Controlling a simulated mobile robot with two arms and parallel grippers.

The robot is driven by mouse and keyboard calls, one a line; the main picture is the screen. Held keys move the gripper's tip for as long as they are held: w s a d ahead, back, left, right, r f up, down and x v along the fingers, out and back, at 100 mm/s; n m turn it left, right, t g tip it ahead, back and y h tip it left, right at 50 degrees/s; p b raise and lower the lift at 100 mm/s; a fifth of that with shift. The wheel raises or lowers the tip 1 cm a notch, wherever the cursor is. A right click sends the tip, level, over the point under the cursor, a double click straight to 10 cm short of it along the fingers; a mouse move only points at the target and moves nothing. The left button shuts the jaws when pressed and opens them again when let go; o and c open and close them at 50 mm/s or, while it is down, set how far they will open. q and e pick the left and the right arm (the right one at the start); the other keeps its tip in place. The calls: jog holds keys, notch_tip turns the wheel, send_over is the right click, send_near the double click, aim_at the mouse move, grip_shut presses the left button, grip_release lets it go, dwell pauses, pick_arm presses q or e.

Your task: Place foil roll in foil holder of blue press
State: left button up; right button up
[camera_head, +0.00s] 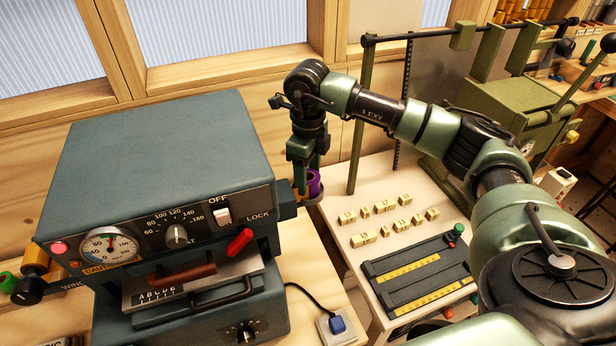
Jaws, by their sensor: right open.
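The blue press (170,150) stands at the left, with a dial, knobs, a switch and a red lever on its front. A purple foil roll (314,184) is at the press's right side, low beside the side bracket (287,203). My right gripper (306,180) points down at this roll with its jaws open. The fingers overlap the roll in the picture, and they and the press's edge hide part of it and the holder, so I cannot tell exactly how it is seated. My left gripper is out of view.
Small brass type blocks (385,220) and a dark composing tray (425,272) lie on the pale table right of the press. A green machine (510,105) stands behind. Gold and green rolls (36,257) show at the press's left edge.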

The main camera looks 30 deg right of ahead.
aim_at(308, 176)
notch_tip(308, 176, up, 11)
jog(key=b, duration=0.3)
dwell(0.5)
